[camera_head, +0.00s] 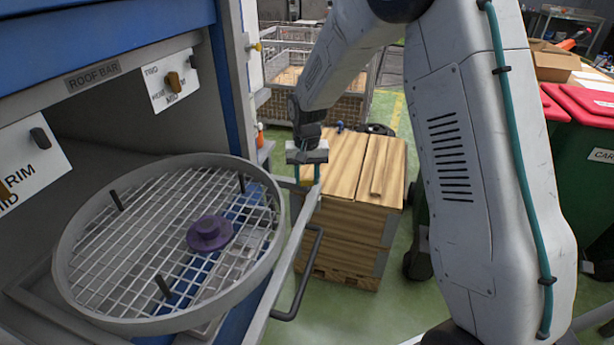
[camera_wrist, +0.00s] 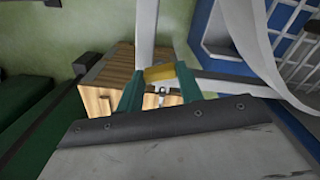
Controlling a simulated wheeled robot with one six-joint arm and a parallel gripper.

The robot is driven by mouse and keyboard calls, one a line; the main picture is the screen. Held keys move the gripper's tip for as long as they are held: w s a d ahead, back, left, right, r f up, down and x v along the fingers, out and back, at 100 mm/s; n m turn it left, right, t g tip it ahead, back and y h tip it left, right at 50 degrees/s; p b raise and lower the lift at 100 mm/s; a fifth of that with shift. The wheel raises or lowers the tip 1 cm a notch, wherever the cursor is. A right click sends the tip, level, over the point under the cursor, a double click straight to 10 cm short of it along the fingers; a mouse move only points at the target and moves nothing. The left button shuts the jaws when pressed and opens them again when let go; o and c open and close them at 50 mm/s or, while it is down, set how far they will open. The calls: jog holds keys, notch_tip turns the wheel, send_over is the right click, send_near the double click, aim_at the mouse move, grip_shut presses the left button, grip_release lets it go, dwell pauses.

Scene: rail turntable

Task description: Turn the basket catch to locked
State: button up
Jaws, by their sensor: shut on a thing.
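My gripper (camera_head: 308,172) is at the front corner of the pulled-out metal frame, right of the round wire basket (camera_head: 75,235). In the wrist view its two teal fingers (camera_wrist: 159,88) are shut on a yellow piece, which looks like the basket catch (camera_wrist: 158,73). The catch sits where pale metal bars meet. In the head view only a small bit of yellow shows below the gripper, so I cannot tell which way the catch is turned. A purple flanged part (camera_head: 210,232) lies on the basket's mesh.
The blue and grey cabinet (camera_head: 100,30) stands at left, with labelled knob plates (camera_head: 170,80). A black bar handle (camera_head: 307,275) sticks out from the frame. A wooden crate (camera_head: 350,170) stands behind the gripper. Green bins with red lids (camera_head: 585,105) are at right.

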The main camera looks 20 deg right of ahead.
aim_at(307, 180)
jog(key=shift+m, duration=2)
jog(key=o, duration=1)
notch_tip(307, 180, up, 8)
jog(key=shift+f, duration=0.1)
